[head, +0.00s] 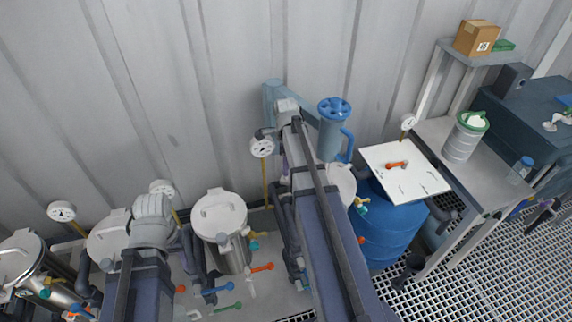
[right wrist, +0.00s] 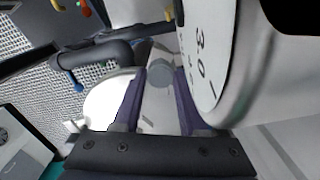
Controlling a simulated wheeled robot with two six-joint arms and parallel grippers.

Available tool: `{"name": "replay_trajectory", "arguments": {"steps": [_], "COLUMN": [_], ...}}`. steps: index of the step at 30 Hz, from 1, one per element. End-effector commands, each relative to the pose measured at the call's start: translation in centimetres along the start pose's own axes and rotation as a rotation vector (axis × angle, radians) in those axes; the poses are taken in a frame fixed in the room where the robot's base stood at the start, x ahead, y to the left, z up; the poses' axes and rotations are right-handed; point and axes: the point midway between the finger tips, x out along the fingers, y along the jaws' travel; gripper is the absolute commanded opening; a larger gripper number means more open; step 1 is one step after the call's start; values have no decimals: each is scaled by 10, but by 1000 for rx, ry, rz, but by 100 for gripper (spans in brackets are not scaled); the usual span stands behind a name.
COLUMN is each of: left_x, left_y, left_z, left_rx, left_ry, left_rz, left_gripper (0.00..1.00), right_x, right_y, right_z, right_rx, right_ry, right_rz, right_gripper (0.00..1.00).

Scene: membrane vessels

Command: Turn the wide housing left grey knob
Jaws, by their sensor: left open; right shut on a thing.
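In the right wrist view my right gripper (right wrist: 158,105) has its two dark purple fingers on either side of a grey knob (right wrist: 160,72) and is shut on it. A large white pressure gauge (right wrist: 212,60) is close beside the knob on the right. In the head view my right arm hides the knob and most of that gripper. A white-lidded housing (head: 341,180) shows partly behind this arm; I cannot tell whether it bears the knob. My left arm comes in at the lower left over the steel vessels, and its fingers do not show.
Steel vessels with white lids (head: 218,210) stand at the lower left, with gauges on yellow stems and coloured valve handles around them. A blue barrel (head: 392,235) under a white board (head: 403,171) stands right of my right arm. A grey table (head: 500,165) is beyond.

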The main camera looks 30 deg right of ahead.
Motion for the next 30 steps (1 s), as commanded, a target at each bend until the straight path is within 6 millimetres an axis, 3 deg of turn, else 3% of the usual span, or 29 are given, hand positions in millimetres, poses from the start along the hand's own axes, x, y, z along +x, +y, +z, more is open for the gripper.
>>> {"name": "replay_trajectory", "arguments": {"steps": [18, 30], "left_x": [0, 0], "left_y": [0, 0], "left_z": [0, 0], "left_rx": [0, 0], "left_ry": [0, 0], "left_rz": [0, 0], "left_gripper": [50, 50], "right_x": [0, 0], "right_y": [0, 0], "right_z": [0, 0], "right_rx": [-382, -493], "right_ry": [0, 0], "right_rz": [0, 0], "right_gripper": [0, 0]}}
